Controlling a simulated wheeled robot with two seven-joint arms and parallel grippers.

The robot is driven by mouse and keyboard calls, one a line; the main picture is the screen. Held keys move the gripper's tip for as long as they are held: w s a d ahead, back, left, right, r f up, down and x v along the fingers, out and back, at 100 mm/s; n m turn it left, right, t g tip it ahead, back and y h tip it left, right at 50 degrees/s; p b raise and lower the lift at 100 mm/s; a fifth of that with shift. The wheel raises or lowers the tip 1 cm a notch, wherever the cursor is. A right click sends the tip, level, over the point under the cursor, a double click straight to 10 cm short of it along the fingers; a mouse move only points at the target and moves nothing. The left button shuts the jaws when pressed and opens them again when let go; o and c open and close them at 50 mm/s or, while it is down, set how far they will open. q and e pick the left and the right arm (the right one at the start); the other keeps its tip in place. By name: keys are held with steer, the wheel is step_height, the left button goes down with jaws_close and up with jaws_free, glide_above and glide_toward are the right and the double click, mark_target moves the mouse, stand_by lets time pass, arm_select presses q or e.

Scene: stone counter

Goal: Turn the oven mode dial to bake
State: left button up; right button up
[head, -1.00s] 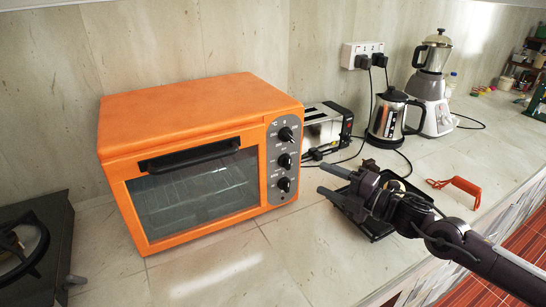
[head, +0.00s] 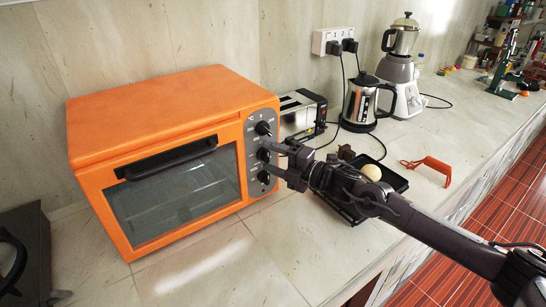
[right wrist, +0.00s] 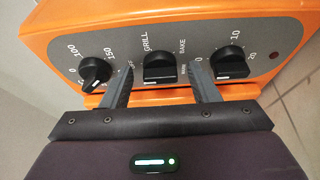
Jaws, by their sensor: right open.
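The orange oven (head: 170,95) stands on the counter with its door shut and a dark panel of three black dials. The mode dial (right wrist: 160,68) is the middle one, labelled GRILL and BAKE, with other small labels near it; which label it points to is not clear. In the head view the middle dial (head: 263,155) is partly behind my fingers. My right gripper (right wrist: 161,82) is open, with one finger on each side of the mode dial. In the head view the right gripper (head: 271,160) reaches the panel from the right. Whether the fingers touch the dial is unclear.
In the wrist view the temperature dial (right wrist: 95,72) is left of my fingers and the timer dial (right wrist: 230,58) is to the right. A toaster (head: 302,112), kettle (head: 362,103) and blender (head: 400,70) stand behind. A black tray (head: 393,176) holding a pale round item lies under my arm.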

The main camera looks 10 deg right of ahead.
steer(key=c, duration=1)
steer(key=shift+f, duration=0.1)
